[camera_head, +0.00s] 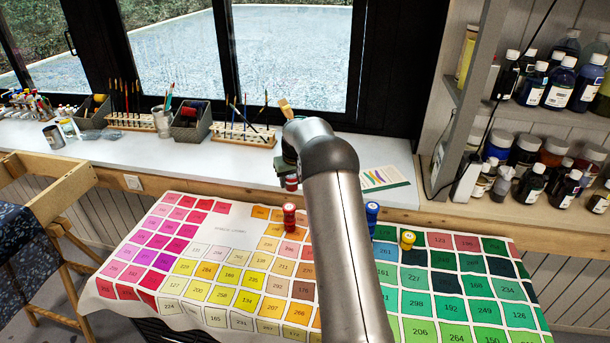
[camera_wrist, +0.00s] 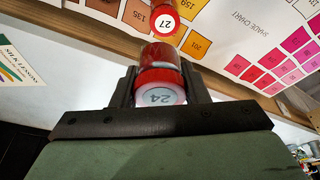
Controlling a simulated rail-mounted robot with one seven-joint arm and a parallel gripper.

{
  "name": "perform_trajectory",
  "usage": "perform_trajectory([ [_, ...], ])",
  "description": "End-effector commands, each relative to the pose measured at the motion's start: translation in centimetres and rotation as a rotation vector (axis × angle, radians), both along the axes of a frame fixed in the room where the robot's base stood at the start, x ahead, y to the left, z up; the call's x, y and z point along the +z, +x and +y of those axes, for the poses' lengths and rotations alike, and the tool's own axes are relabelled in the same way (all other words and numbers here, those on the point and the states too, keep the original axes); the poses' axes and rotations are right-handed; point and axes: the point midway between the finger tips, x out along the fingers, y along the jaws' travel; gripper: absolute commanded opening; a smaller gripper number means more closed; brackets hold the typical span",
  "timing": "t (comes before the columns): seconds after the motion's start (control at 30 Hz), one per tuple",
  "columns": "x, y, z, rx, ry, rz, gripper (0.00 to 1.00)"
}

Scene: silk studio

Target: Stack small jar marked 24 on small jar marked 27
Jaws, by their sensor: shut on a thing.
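My gripper (camera_wrist: 158,88) is shut on a small red jar marked 24 (camera_wrist: 160,68), whose pale lid shows between the fingers in the wrist view. In the head view the held jar (camera_head: 291,184) hangs under my gripper (camera_head: 290,172), beyond the far edge of the chart cloth and above it. The red jar marked 27 (camera_wrist: 165,22) shows past the held jar in the wrist view, apart from it. In the head view it appears to be the top of a red column (camera_head: 289,212) on the cloth, below and nearer than my gripper.
A blue column of jars (camera_head: 372,210) and a yellow jar (camera_head: 407,239) stand on the chart cloth (camera_head: 219,237), right of my arm. The sill behind holds brush racks (camera_head: 245,134) and a leaflet (camera_head: 383,178). Shelves of bottles (camera_head: 545,90) stand at right.

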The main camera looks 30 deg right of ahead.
Motion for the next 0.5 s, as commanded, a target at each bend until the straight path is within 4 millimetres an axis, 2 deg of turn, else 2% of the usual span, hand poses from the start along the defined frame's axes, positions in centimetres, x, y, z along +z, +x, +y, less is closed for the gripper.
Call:
perform_trajectory([
  [0.27, -0.8, 0.6, 0.5, 0.005, -0.002, 0.000, 0.17],
  [0.5, -2.8, 0.6, 0.5, 0.005, -0.001, 0.001, 0.17],
])
